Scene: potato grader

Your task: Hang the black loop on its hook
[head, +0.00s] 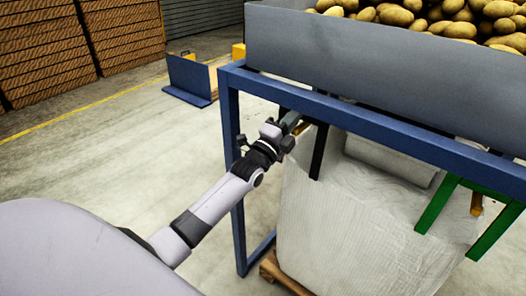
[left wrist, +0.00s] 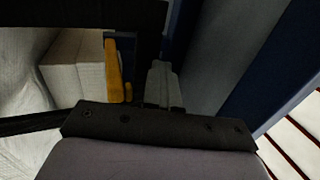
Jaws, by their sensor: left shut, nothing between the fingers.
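The black loop (head: 319,152) rises from the white bulk bag (head: 330,225) to just under the blue frame's top rail. In the left wrist view black strap (left wrist: 80,13) crosses the top, and another stretch lies at the left. A yellow-orange hook (left wrist: 114,72) stands beside my fingers there; in the head view a small part of it shows by my gripper (head: 302,128). I cannot tell whether the loop is around the hook. My left gripper (head: 293,120) is shut and empty at the frame's near corner; its fingers show in the wrist view (left wrist: 162,85). My right gripper is out of view.
A grey hopper of potatoes (head: 440,15) sits above the blue frame rail (head: 370,122). A blue post (head: 235,180) stands close to my arm. A green loop (head: 437,205) is at the right near another orange hook (head: 476,204). Open floor lies left.

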